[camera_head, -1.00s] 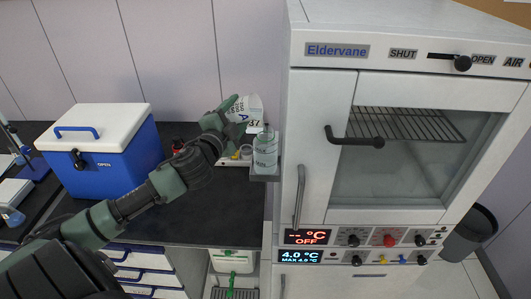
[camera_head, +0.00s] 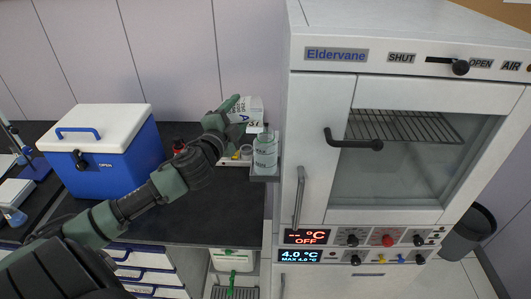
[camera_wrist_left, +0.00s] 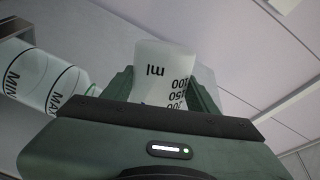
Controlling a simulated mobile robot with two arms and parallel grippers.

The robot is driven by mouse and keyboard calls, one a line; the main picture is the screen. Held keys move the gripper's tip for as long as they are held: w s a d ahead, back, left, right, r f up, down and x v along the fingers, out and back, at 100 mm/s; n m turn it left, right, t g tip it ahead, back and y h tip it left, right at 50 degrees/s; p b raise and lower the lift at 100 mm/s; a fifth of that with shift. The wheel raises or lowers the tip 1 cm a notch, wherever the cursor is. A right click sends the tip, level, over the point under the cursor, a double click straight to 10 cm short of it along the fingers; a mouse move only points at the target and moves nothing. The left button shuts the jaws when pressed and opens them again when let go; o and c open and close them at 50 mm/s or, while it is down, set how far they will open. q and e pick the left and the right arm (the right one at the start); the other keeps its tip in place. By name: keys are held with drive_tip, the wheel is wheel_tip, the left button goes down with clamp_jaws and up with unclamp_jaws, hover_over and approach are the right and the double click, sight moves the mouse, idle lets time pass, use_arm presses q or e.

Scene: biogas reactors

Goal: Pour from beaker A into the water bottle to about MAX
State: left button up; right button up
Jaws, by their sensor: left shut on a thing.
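Beaker A (camera_head: 252,107) is a clear, marked beaker with a letter A, held tilted just above and left of the water bottle's mouth in the head view. My left gripper (camera_head: 228,112) is shut on it. In the wrist view the beaker (camera_wrist_left: 163,70) sits between the fingers, with upside-down ml marks. The water bottle (camera_head: 265,152) is a clear upright bottle with printed marks. In the wrist view the bottle (camera_wrist_left: 50,82) shows MIN and MAX lines. I cannot make out a stream or the liquid levels. My right gripper is out of view.
The bottle stands on a small grey ledge (camera_head: 264,178) beside the tall white Eldervane cabinet (camera_head: 312,130). A blue cooler box (camera_head: 115,165) with a white lid stands on the dark bench (camera_head: 190,222) at the left. Small items lie behind my arm.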

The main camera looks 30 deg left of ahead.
use_arm(q)
drive_tip(key=shift+r+m+p, duration=0.25)
drive_tip(key=shift+m+p, duration=0.05)
drive_tip(key=shift+p, duration=0.15)
idle(1.0)
drive_tip(key=shift+d+f, duration=0.15)
idle(0.7)
drive_tip(key=shift+r+m+p, duration=0.2)
drive_tip(key=shift+m+p, duration=0.4)
drive_tip(key=shift+p, duration=0.25)
idle(1.6)
